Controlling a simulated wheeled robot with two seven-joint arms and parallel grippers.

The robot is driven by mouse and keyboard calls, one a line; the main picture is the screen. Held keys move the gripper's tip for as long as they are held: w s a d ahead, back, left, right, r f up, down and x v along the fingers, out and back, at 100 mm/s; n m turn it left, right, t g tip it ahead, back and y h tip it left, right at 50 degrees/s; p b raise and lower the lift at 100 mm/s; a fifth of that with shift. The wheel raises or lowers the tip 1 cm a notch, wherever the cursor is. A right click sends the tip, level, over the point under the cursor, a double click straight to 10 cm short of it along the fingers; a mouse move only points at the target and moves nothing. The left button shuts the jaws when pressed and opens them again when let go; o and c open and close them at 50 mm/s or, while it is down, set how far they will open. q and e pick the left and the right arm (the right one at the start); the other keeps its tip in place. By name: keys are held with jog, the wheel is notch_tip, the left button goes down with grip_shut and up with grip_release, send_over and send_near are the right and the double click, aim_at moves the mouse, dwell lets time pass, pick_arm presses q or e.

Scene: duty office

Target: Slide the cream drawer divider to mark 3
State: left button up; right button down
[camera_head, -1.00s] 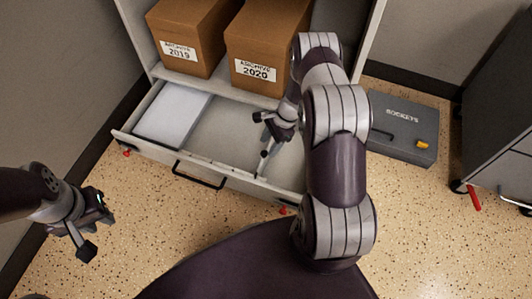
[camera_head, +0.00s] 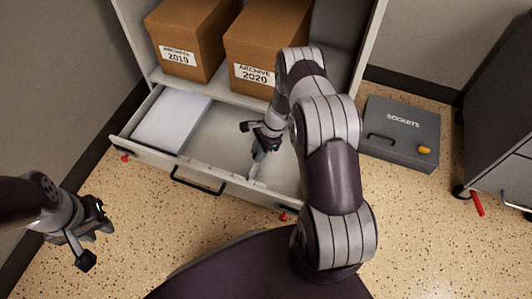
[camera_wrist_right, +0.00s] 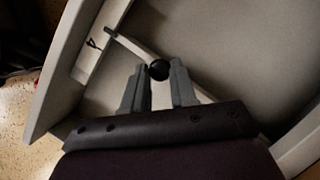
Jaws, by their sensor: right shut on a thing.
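The cream divider (camera_wrist_right: 130,45) runs across the open drawer (camera_head: 217,140) and shows as a pale strip in the right wrist view. A black ball knob (camera_wrist_right: 159,70) stands on it. My right gripper (camera_wrist_right: 160,88) is closed around the knob, with one grey finger on each side. In the head view my right gripper (camera_head: 258,150) is down inside the drawer, partly hiding the divider. Marks on the drawer's front rim are too small to read. My left gripper (camera_head: 95,245) is open and empty over the floor at the left.
A white paper stack (camera_head: 172,120) fills the drawer's left end. Boxes labelled Archive 2019 (camera_head: 190,40) and Archive 2020 (camera_head: 262,45) stand on the shelf above. A grey case (camera_head: 400,130) lies on the floor to the right. A dark cabinet (camera_head: 500,110) stands beyond it.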

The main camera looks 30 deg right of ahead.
jog(key=w+a, duration=0.3)
jog(key=w, duration=0.1)
jog(key=shift+a, duration=0.2)
jog(key=c, duration=0.9)
grip_release()
jog(key=p+v, duration=0.6)
jog(key=v, duration=0.6)
jog(key=shift+r+p, duration=0.35)
